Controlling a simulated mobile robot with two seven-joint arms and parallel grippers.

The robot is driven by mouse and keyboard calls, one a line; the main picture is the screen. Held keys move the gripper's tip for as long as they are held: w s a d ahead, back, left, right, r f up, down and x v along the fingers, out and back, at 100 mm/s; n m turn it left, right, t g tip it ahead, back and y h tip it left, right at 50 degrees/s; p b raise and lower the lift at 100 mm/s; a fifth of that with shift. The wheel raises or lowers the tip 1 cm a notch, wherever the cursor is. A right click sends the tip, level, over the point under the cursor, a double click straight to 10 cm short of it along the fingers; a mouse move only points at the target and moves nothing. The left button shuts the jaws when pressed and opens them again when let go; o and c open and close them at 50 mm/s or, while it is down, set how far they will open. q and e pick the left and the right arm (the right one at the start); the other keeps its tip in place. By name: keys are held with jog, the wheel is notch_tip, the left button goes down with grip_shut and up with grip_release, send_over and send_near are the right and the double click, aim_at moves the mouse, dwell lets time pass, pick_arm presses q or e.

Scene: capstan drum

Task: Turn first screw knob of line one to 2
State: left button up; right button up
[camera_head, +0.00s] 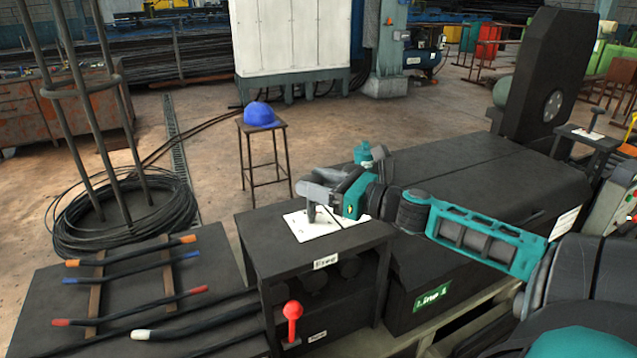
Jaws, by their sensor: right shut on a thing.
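My right gripper (315,197) reaches in from the right over a white plate (300,228) on top of a dark cabinet (262,232). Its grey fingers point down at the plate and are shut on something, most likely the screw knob. The knob itself is hidden by the fingers and wrist, so its setting cannot be read. A green label reading Line 1 (433,297) is on the dark housing right of the cabinet. My left gripper is not in view.
A red ball-topped lever (293,310) stands at the cabinet's front. A dark table (205,268) with coloured-end rods lies at left. A long dark machine cover (470,170) extends right beneath my arm.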

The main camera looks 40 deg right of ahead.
jog(key=o, duration=1)
jog(key=v, duration=1.2)
jog(key=shift+s+d, duration=0.1)
jog(key=shift+s, duration=0.3)
jog(key=shift+c, duration=0.2)
